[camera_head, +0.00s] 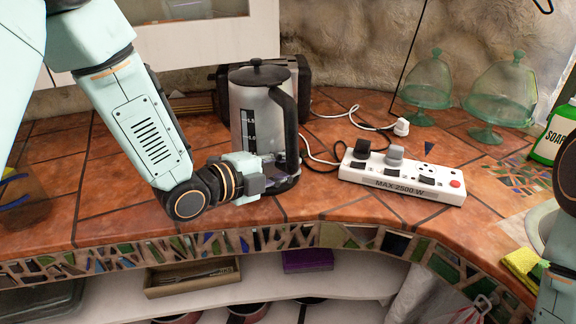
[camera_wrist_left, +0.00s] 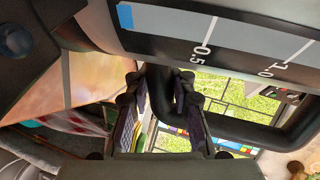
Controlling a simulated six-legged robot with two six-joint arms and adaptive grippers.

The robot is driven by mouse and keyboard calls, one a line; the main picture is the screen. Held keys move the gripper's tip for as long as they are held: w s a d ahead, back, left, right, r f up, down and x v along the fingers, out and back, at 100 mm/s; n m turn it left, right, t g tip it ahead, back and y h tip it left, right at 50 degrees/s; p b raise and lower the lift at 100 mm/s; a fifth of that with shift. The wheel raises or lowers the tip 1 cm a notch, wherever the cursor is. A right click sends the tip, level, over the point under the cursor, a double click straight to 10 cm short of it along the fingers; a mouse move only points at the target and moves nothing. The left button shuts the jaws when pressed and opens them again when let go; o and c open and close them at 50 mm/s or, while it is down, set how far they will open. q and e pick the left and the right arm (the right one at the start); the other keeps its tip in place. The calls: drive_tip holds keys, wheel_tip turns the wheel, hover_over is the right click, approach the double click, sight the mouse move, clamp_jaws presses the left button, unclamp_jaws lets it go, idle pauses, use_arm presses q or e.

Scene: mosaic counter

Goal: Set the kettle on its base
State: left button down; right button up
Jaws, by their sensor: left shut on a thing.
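The kettle (camera_head: 251,115) has a silver body with a dark level scale, a black lid and a black handle (camera_head: 290,130) on its right side. It looks upright over the tiled counter. My left gripper (camera_head: 268,175) is shut on the lower part of the handle. In the left wrist view, its two fingers (camera_wrist_left: 162,108) stand either side of the black handle, with the silver kettle body (camera_wrist_left: 225,30) above. A dark rim shows under the kettle; I cannot tell whether it is the base or the kettle's own bottom. My right gripper is not in view.
A white power strip (camera_head: 402,178) with plugs lies right of the kettle, with cables behind. A black appliance (camera_head: 304,88) stands close behind the kettle. Green glass domes (camera_head: 428,82) and a soap bottle (camera_head: 553,135) stand farther right. The mosaic counter edge (camera_head: 215,243) runs in front.

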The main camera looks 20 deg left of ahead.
use_arm(q)
drive_tip(key=c, duration=1.4)
unclamp_jaws()
drive_tip(key=shift+f, duration=0.1)
